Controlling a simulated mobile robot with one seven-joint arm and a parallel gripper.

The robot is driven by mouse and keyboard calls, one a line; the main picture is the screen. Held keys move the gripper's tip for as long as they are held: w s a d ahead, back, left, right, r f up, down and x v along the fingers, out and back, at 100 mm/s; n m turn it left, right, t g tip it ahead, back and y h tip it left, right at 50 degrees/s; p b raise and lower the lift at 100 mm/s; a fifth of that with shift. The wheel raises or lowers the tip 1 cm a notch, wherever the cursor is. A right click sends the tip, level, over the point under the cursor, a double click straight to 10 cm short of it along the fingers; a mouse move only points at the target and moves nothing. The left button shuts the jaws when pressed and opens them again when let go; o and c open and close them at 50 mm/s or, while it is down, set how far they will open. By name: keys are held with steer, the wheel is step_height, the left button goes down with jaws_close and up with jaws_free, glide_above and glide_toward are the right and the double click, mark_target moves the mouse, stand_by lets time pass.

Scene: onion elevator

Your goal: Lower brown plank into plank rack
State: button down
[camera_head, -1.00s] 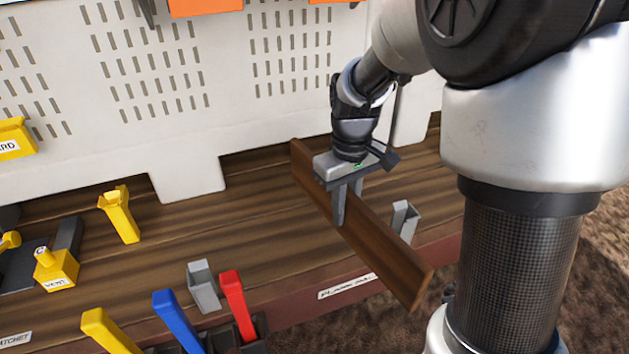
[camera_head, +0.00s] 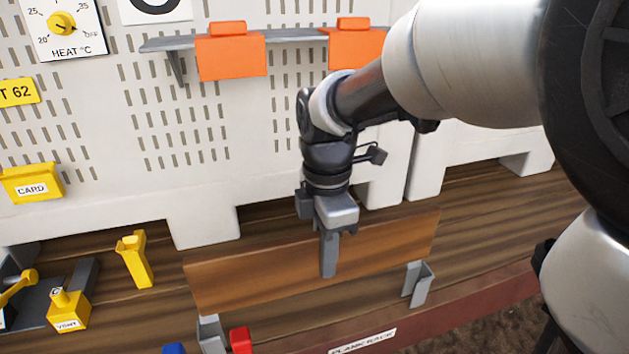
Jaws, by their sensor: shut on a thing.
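The brown plank (camera_head: 270,265) is held on edge, its long side running left to right across the picture. My gripper (camera_head: 329,268) is shut on it near the middle of its length. The plank rack shows as two grey slotted brackets, a left one (camera_head: 211,335) and a right one (camera_head: 418,285), on the wooden bench behind a "PLANK RACK" label (camera_head: 363,342). The plank's left end is just above and behind the left bracket, and its right end is behind and above the right one. I cannot tell whether it touches either bracket.
A red handle (camera_head: 240,340) and a blue one (camera_head: 174,349) stand close by the left bracket. A yellow holder (camera_head: 134,260) and a yellow "VENT" block (camera_head: 69,309) are at the left. The white perforated panel (camera_head: 190,130) with orange boxes (camera_head: 231,57) rises behind.

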steer(key=shift+f, duration=0.5)
steer(key=shift+f+b, duration=0.15)
steer(key=shift+b, duration=0.8)
steer(key=shift+f, duration=0.1)
steer(key=shift+f+b, duration=4.7)
steer(key=shift+f, duration=1.6)
steer(key=c, duration=1.6)
jaws_free()
